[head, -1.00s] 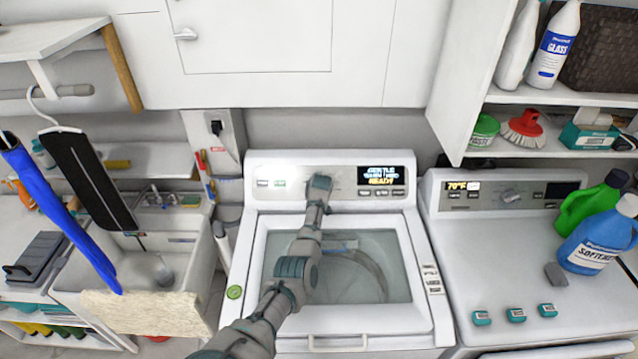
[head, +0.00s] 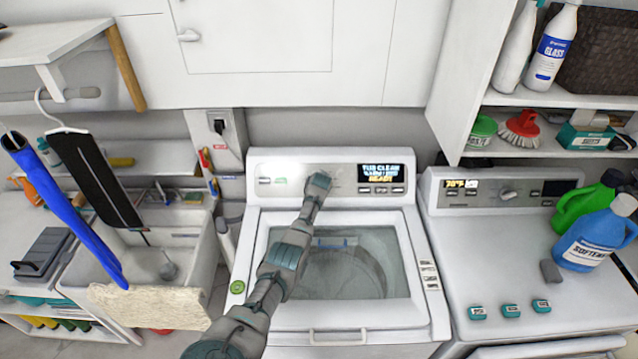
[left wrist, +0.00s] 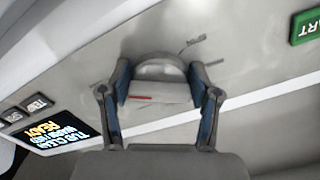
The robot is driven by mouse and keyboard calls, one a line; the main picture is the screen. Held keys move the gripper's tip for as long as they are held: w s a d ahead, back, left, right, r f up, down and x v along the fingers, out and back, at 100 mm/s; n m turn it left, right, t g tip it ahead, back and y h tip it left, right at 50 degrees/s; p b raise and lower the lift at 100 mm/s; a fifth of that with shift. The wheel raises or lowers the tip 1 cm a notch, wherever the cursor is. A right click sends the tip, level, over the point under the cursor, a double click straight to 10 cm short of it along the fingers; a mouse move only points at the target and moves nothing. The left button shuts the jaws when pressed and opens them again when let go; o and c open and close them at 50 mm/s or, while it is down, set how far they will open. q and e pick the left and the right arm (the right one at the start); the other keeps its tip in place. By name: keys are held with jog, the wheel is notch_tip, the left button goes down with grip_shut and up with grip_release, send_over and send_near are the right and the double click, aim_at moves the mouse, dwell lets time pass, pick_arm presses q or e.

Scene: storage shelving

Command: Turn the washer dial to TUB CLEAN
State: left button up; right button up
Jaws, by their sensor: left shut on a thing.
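The white washer (head: 338,310) stands in the middle of the head view, with its control panel at the back. Its display (head: 380,172) reads TUB CLEAN with READY on the bottom line, and the display also shows in the left wrist view (left wrist: 55,122). My left gripper (head: 319,182) is at the panel, left of the display. In the left wrist view, its two fingers are shut on the grey dial (left wrist: 160,90), which has a red mark on its face. In the head view the gripper hides most of the dial. My right gripper is not in view.
A green START button (left wrist: 305,27) sits on the panel. A dryer (head: 500,270) stands right of the washer, with softener (head: 590,240) and a green bottle (head: 585,205) on top. A sink (head: 185,250) and hanging clothes (head: 95,175) are at left. Cabinets (head: 260,50) overhang the panel.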

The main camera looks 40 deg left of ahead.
pick_arm(q)
jog(key=shift+w+d+r+m, duration=0.1)
jog(key=shift+w+r+m, duration=0.1)
jog(key=shift+r+m, duration=0.1)
jog(key=o, duration=1.1)
jog(key=shift+o, duration=0.2)
jog(key=shift+d, duration=0.1)
jog(key=shift+s, duration=0.15)
jog(key=shift+s+d+r, duration=0.15)
jog(key=shift+s+r, duration=0.15)
jog(key=shift+r, duration=0.1)
jog(key=v, duration=1)
jog(key=shift+d, duration=0.3)
